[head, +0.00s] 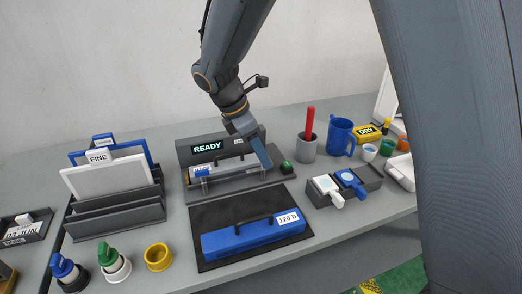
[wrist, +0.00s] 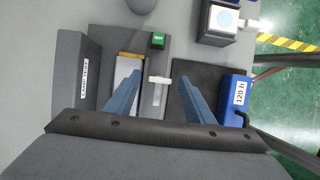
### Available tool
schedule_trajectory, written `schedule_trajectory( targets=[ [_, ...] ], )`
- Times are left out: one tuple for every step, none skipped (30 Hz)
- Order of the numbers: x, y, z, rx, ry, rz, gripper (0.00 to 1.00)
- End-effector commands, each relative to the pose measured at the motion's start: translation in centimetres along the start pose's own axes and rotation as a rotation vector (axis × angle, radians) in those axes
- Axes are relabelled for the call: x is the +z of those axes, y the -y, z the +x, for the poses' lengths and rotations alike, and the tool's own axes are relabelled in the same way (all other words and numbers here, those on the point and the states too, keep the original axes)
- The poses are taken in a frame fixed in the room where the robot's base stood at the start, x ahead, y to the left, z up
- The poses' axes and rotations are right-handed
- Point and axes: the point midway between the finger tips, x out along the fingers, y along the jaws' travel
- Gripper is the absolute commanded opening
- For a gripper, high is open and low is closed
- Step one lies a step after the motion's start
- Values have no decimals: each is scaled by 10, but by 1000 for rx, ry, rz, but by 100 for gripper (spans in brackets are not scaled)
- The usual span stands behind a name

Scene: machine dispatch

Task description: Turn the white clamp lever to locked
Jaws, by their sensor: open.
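The grey machine (head: 185,153) with a lit READY display stands at the back centre of the bench. In the wrist view a small white lever (wrist: 160,80) lies crosswise on the machine's front part. My gripper (wrist: 159,76) is above it, open, with one blue finger on each side of the lever and nothing visibly gripped. Whether the fingers touch it, I cannot tell. In the head view my gripper (head: 262,155) hides this part of the machine, and the lever is not clear there.
A blue box (head: 255,235) marked 120 lies on a dark mat before the machine. A green button (head: 287,167) is right of it. A dark block (head: 317,196) with white and blue handles sits further right. A grey rack (head: 118,212) stands left.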

Motion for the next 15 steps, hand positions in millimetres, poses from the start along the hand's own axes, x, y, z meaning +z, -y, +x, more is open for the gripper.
schedule_trajectory(
  targets=[
    [0,0,2,0,0,0,48],
    [0,0,3,0,0,0,48],
    [0,0,3,0,0,0,48],
    [0,0,4,0,0,0,48],
    [0,0,4,0,0,1,48],
    [0,0,4,0,0,1,48],
    [0,0,4,0,0,1,48],
    [0,0,4,0,0,1,48],
    [1,0,4,-1,0,1,47],
    [1,0,4,-1,0,2,42],
    [1,0,4,-1,0,2,37],
    [1,0,4,-1,0,2,30],
    [1,0,4,-1,0,2,25],
    [1,0,4,-1,0,2,20],
    [1,0,4,-1,0,2,13]
  ],
)
